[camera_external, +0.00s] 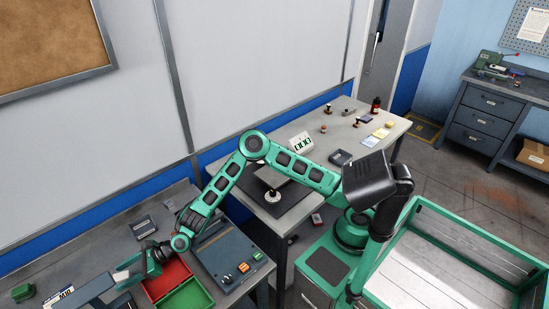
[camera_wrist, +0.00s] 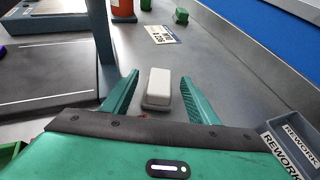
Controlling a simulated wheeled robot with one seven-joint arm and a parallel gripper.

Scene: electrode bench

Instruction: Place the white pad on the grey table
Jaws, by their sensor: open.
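A white pad (camera_wrist: 158,84), block-shaped with rounded edges, lies on the grey bench top (camera_wrist: 210,65) in the wrist view. My gripper (camera_wrist: 159,77) is open, with one green finger on each side of the pad and a visible gap at both sides. A second, lighter grey table (camera_external: 372,123) stands at the centre, against the wall.
A red bin (camera_external: 160,291) and a green bin (camera_external: 187,299) sit near my gripper, with a blue-grey console (camera_external: 214,256) to their right.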

